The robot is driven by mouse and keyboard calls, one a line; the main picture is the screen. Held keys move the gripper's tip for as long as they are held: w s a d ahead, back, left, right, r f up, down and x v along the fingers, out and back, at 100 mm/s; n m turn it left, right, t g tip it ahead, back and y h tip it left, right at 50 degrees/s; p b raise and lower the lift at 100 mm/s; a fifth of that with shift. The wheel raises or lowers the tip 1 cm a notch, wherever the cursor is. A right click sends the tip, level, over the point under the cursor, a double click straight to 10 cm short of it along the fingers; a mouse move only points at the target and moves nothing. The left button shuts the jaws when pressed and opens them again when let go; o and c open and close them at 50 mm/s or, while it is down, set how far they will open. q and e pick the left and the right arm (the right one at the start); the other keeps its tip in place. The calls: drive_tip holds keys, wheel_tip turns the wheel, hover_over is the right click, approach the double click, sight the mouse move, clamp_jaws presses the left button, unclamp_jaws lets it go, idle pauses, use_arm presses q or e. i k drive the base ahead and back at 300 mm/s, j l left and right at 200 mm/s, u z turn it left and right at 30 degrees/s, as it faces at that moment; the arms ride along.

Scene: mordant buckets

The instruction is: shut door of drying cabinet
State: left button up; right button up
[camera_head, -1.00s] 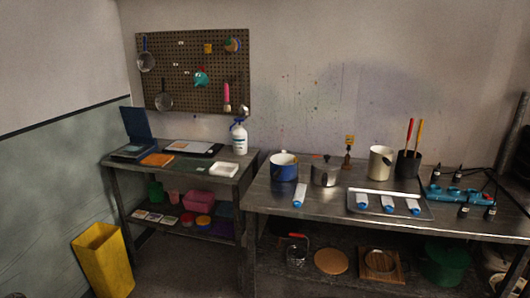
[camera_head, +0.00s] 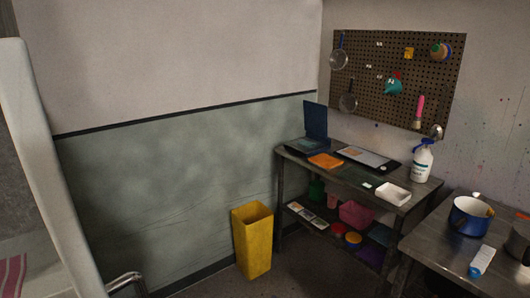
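A tall pale upright panel or post (camera_head: 48,165) stands at the left edge of the head view. It may be part of the drying cabinet or its door, but I cannot tell which. A grey area and a pink striped cloth (camera_head: 12,275) show to its left, cut off by the picture edge. A curved shiny metal bar (camera_head: 125,280) shows at the bottom, right of the panel. Neither of my grippers is in view.
A yellow bin (camera_head: 253,240) stands on the floor by the green-grey wall (camera_head: 170,190). A metal worktable (camera_head: 440,240) holds a blue pot (camera_head: 468,217).

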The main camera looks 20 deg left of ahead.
sight(21, 102)
drive_tip(key=i+u, duration=0.1)
drive_tip(key=u, duration=0.3)
drive_tip(key=i+l+u, duration=0.1)
drive_tip(key=u, duration=0.25)
drive_tip(key=l+u, duration=0.15)
drive_tip(key=u, duration=0.25)
drive_tip(key=i+l+u, duration=0.1)
drive_tip(key=u, duration=0.3)
drive_tip(key=i+l+u, duration=0.15)
drive_tip(key=u, duration=0.25)
drive_tip(key=i+l+u, duration=0.15)
drive_tip(key=l+u, duration=0.7)
drive_tip(key=i+j, duration=0.05)
drive_tip(key=j, duration=0.05)
